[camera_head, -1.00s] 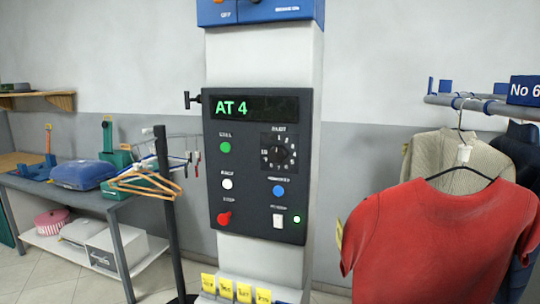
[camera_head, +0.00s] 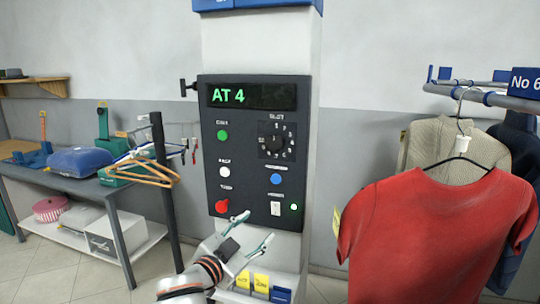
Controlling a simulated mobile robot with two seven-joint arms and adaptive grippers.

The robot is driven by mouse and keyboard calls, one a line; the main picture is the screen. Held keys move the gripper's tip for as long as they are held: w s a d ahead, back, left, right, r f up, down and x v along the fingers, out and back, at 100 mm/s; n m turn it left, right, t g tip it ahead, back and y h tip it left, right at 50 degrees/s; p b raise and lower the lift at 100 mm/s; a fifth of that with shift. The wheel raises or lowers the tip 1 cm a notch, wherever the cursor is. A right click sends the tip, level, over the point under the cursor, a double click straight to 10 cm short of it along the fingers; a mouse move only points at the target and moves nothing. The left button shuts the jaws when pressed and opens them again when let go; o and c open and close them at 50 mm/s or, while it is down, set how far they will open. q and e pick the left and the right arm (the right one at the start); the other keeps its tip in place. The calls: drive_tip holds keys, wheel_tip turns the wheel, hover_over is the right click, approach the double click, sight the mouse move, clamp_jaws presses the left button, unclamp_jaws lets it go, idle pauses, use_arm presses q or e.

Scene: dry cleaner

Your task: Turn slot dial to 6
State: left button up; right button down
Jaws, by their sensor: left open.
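The black slot dial (camera_head: 276,143) sits at the upper right of the dark control panel (camera_head: 244,170), ringed by small white numbers. Its exact pointer setting is too small to read. The display (camera_head: 253,96) at the panel's top shows "AT 4" in green. My left gripper (camera_head: 250,243) is open and empty in front of the pillar, just below the panel's lower edge. It is below the dial and apart from it. My right gripper is not in view.
A red shirt (camera_head: 430,230) hangs close on the right. A stand with wooden hangers (camera_head: 150,172) is at left.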

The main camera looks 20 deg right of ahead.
use_arm(q)
drive_tip(key=w+d+r+m, duration=0.3)
drive_tip(key=r, duration=0.7)
drive_tip(key=m+t, duration=0.1)
drive_tip(key=m, duration=0.1)
approach(273, 144)
drive_tip(key=shift+p+x, duration=0.95)
drive_tip(key=shift+x, duration=3.05)
drive_tip(key=c, duration=1.1)
